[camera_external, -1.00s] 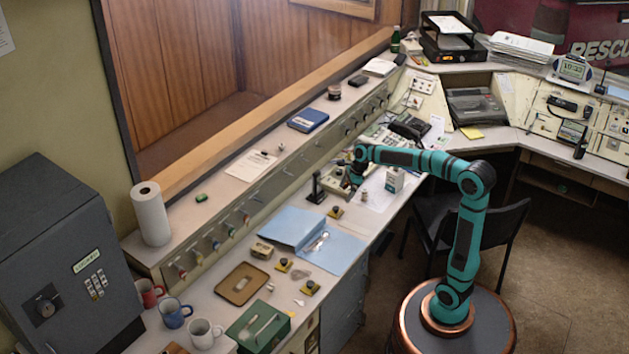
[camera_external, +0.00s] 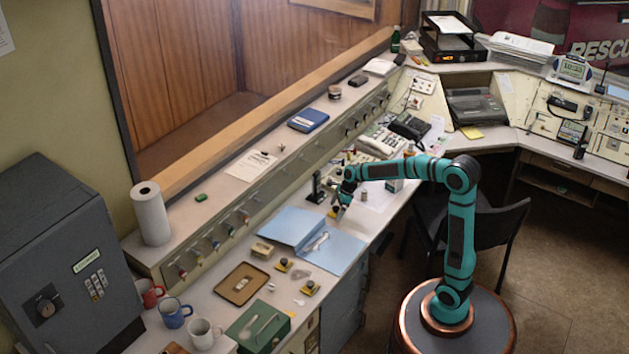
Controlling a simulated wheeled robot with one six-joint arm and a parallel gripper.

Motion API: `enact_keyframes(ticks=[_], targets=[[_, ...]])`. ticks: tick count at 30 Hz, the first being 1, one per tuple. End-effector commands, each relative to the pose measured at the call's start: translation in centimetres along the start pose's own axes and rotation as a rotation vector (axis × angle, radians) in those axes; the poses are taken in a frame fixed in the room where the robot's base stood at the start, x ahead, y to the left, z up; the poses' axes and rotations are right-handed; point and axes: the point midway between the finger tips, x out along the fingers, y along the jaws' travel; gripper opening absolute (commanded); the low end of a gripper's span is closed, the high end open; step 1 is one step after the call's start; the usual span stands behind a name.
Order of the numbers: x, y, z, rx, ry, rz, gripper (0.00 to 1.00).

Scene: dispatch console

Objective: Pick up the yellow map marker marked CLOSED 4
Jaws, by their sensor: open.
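Three small yellow markers with dark tops show on the desk: one (camera_external: 332,213) right beside my gripper, one (camera_external: 283,265) left of the blue folder, and one (camera_external: 310,288) nearer the front edge. Their lettering is too small to read, so I cannot tell which says CLOSED 4. My gripper (camera_external: 341,211) is open, pointing down just right of the first marker, above the far edge of the folder. It partly covers that marker. The gap between the fingers is hard to make out, and I see nothing held.
An open blue folder (camera_external: 339,252) lies below my gripper. A black stand (camera_external: 317,188) rises close to its left, and a small cylinder (camera_external: 364,195) stands to its right. A brown tray (camera_external: 241,284), a green box (camera_external: 258,327) and several mugs are at the near end.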

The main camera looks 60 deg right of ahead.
Motion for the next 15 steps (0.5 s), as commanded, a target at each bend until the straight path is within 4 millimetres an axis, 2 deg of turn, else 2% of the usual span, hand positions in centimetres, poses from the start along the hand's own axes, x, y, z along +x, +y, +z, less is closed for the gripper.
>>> enact_keyframes(ticks=[8, 15], targets=[[0.43, 0.01, 0.01, -0.001, 0.000, 0.000, 0.97], [0.42, 0.01, 0.00, -0.001, 0.000, 0.000, 0.49]])
